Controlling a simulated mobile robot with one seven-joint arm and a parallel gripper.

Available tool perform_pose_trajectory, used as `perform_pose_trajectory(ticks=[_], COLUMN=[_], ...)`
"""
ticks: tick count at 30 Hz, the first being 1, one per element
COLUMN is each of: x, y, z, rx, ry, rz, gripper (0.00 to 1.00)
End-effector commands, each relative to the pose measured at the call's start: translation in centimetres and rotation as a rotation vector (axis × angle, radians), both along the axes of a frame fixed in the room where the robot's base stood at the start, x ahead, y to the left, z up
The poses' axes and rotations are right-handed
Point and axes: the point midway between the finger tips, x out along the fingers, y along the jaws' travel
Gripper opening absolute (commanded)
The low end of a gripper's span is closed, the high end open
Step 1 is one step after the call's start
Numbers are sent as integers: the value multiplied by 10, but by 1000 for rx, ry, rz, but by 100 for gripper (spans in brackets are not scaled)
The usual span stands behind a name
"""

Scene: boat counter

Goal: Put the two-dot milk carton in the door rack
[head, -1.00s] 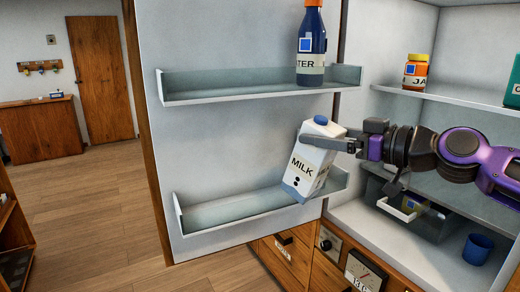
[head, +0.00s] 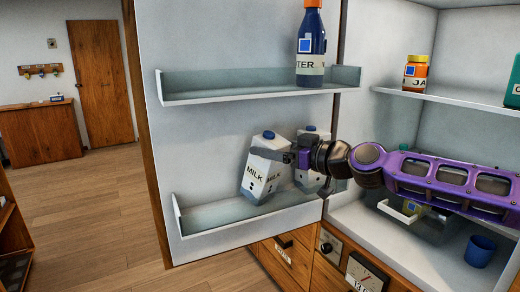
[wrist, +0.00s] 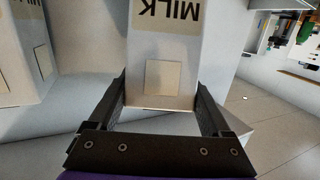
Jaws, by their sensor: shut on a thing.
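The milk carton in my grip (head: 262,178) is white with a blue cap and the word MILK; it showed two dots a second ago, and its dots are small now. It leans in front of the door, low over the lower door rack (head: 230,217). I cannot tell whether its base touches the rack. My gripper (head: 280,155) comes from the right and is shut on it. In the wrist view the jaws (wrist: 161,85) clasp this carton (wrist: 165,50) from both sides. A second milk carton (head: 314,170) stands at the rack's right end; it also shows in the wrist view (wrist: 20,60).
The upper door rack (head: 250,95) holds a dark blue water bottle (head: 311,45). The lower rack is free left of the held carton. Drawers (head: 290,255) are below.

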Motion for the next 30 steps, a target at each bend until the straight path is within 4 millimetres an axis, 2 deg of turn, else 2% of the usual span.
perform_pose_trajectory(ticks=[20,21,23,30], x=[23,23,23,23], y=[30,29,29,29], z=[12,2,-4,-7], rx=[-236,-233,-232,-231], ry=[181,186,186,181], rz=[-1,-1,0,0], gripper=[0,0,0,0])
